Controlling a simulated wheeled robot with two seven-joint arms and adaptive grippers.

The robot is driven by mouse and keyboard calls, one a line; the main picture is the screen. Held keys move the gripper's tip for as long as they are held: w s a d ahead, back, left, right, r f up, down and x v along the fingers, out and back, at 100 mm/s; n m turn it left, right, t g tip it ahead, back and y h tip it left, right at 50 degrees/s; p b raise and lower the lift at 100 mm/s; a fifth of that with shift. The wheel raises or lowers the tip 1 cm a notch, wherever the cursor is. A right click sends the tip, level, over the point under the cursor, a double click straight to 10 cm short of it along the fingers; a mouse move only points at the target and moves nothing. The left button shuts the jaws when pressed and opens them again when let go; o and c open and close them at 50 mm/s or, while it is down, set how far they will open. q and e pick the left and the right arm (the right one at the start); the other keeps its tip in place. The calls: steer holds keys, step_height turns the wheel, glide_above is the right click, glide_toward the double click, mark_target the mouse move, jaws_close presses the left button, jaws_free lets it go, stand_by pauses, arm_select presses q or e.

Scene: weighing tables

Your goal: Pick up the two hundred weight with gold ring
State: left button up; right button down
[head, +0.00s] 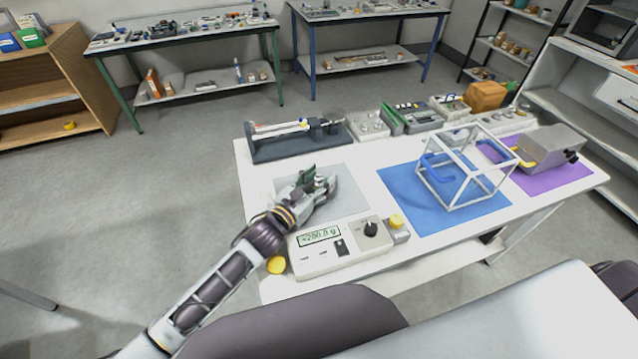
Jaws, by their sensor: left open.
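My left gripper (322,185) is open above the grey mat (352,194) at the left of the table, just behind the scale. A small dark green part shows at its fingers; I cannot tell whether it belongs to the gripper. I cannot make out a gold-ringed weight with certainty. My right gripper is not in view.
A white wire cube frame (466,182) with a blue hook stands on the blue mat (410,208). A grey scoop-like box (548,150) lies on the purple mat (560,183). A dark tray (268,148) and several small devices line the back edge.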

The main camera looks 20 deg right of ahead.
mark_target(319, 176)
arm_select(q)
jaws_close()
steer(key=shift+r, duration=0.2)
stand_by(0.3)
step_height(319, 176, up, 9)
steer(key=shift+r+p, duration=0.1)
steer(key=shift+p, duration=0.3)
steer(key=shift+r, duration=0.25)
